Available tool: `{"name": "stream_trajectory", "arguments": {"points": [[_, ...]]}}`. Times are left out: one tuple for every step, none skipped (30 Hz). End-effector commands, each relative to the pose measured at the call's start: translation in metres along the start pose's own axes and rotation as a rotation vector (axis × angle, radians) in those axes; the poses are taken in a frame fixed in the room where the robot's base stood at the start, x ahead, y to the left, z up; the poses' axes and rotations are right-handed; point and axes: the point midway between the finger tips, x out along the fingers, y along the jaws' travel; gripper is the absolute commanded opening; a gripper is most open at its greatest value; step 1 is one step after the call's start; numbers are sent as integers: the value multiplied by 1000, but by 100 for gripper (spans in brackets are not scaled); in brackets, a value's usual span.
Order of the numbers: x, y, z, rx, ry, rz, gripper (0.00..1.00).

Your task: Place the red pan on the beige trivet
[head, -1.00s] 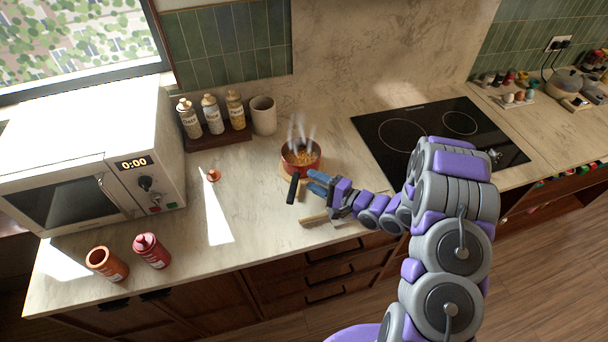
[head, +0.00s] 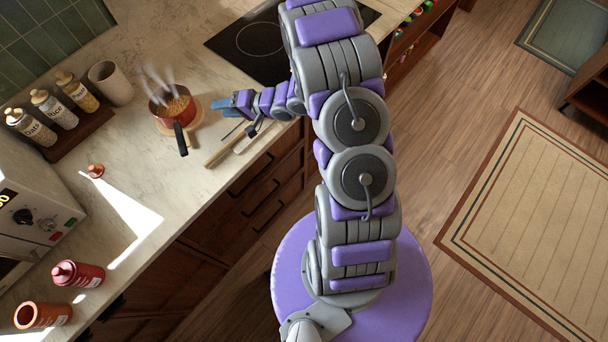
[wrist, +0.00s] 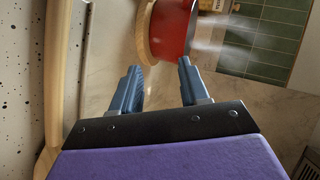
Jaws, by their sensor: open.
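The red pan (head: 172,112) holds brown food and steams. My gripper (head: 221,107) is open and empty, a little right of the pan and trivet. In the wrist view, my gripper's fingers (wrist: 158,66) are spread apart. The pan (wrist: 174,28) and trivet (wrist: 145,32) lie beyond the fingertips, touching each other. The pan's handle is not visible there.
A wooden-edged board (head: 230,145) lies by the counter edge, close under my gripper. The cooktop (head: 250,38) is behind my arm. Bottles on a dark tray (head: 75,135) and a beige cup (head: 110,83) stand behind the pan. A small copper-coloured item (head: 95,170) lies left.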

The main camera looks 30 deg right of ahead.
Motion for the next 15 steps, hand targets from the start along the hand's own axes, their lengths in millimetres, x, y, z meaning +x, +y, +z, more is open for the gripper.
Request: {"name": "stream_trajectory", "arguments": {"points": [[-5,-5,-16,-84,36,79,45],[-9,-4,-24,-128,57,132,45],[-16,-4,-35,-185,82,202,45],[-22,-5,-43,-223,100,253,45],[-29,-6,-50,-260,118,303,45],[-38,-8,-60,-306,138,372,45],[-46,-10,-66,-336,151,422,45],[-55,-13,-72,-366,165,470,45],[-66,-17,-78,-401,178,537,45],[-76,-20,-82,-424,187,586,45],[-86,-24,-85,-446,195,631,45],[-99,-28,-87,-468,200,695,45],[-110,-32,-88,-483,203,741,45],[-120,-37,-88,-496,205,783,45],[-134,-41,-86,-507,200,842,45]]}}
